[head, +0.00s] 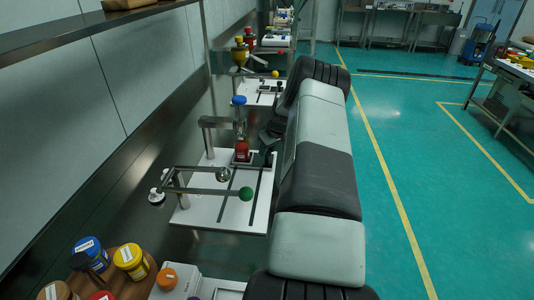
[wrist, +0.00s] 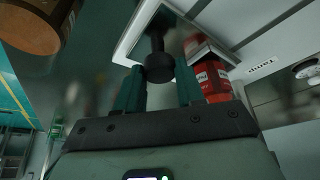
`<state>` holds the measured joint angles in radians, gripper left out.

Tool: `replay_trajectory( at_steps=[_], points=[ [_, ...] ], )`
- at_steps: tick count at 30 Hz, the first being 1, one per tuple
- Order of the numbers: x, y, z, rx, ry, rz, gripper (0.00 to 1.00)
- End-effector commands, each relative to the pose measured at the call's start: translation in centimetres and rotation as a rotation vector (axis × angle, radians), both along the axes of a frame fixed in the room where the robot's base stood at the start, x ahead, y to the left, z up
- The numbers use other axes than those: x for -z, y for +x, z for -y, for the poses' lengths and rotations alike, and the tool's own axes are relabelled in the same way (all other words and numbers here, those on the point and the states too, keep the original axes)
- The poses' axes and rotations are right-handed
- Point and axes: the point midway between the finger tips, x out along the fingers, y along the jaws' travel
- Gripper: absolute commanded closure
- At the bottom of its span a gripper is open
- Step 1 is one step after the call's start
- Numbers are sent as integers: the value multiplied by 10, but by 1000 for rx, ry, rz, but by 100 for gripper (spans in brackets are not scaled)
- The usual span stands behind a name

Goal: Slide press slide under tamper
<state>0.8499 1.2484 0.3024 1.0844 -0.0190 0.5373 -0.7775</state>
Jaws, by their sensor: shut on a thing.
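The tamper (head: 239,101) has a blue knob and hangs from a metal arm on a post at the back of a white board in the head view. A red jar (head: 242,149) shows below the tamper's shaft; I cannot tell whether they are exactly aligned. The red jar also shows in the wrist view (wrist: 213,80), beside a pale-edged plate, seemingly the press slide (wrist: 134,36). My gripper (wrist: 160,88) has its fingers around a black knob (wrist: 158,66), apparently the slide's handle. In the head view my gripper (head: 269,148) is right of the red jar, partly hidden by my arm.
A wooden holder with lidded jars (head: 130,258) and an orange-capped item (head: 166,278) stand in front. Another similar station (head: 258,88) stands behind. A wall runs along the left.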

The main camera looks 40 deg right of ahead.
Motion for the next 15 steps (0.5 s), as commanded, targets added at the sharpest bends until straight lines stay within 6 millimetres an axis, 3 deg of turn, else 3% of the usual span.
replay_trajectory(
  at_steps=[15],
  points=[
    [0,10,12,2,-5,2,100]
  ],
)
